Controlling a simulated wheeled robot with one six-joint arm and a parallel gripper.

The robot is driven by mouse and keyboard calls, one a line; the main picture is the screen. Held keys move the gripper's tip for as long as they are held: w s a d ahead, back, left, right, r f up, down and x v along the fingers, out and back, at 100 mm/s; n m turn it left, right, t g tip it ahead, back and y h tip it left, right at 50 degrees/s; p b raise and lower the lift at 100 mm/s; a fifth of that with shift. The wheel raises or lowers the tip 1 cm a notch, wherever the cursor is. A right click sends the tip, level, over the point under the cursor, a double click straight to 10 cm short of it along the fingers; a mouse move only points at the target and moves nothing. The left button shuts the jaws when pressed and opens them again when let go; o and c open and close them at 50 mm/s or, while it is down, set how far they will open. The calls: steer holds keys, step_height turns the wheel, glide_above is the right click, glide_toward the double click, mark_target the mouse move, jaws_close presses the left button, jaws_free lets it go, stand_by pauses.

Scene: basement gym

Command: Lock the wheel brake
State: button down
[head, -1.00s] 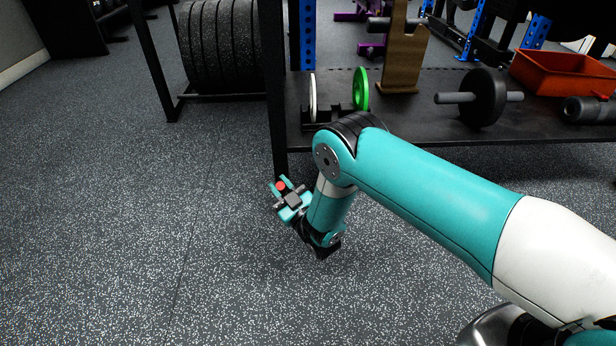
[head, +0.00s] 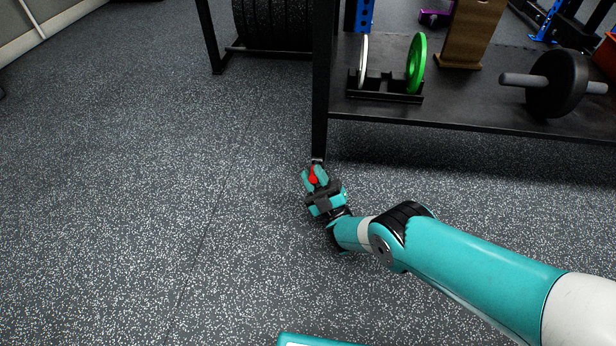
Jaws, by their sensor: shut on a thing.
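The wheel brake shows as a small red lever (head: 313,176) at the foot of a black table leg (head: 321,100). My gripper (head: 314,174) reaches it from the front, with its teal fingers on both sides of the red part. It is shut on the red lever. The wheel itself is mostly hidden behind my gripper; only a small pale metal bit shows just under the leg. I cannot tell the lever's exact tilt.
The leg carries a low black table (head: 470,105). On it are a small black rack (head: 385,88) with a white disc and a green disc (head: 417,62), a wooden stand (head: 470,35) and a dumbbell (head: 555,84). The speckled floor (head: 130,180) to the left is clear.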

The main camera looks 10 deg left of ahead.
steer(key=shift+w+d+f, duration=0.1)
steer(key=shift+d+f, duration=0.05)
steer(key=shift+f, duration=0.05)
stand_by(0.3)
steer(key=c, duration=0.9)
jaws_free()
steer(key=shift+r, duration=0.15)
step_height(320, 180, up, 20)
steer(key=p, duration=2)
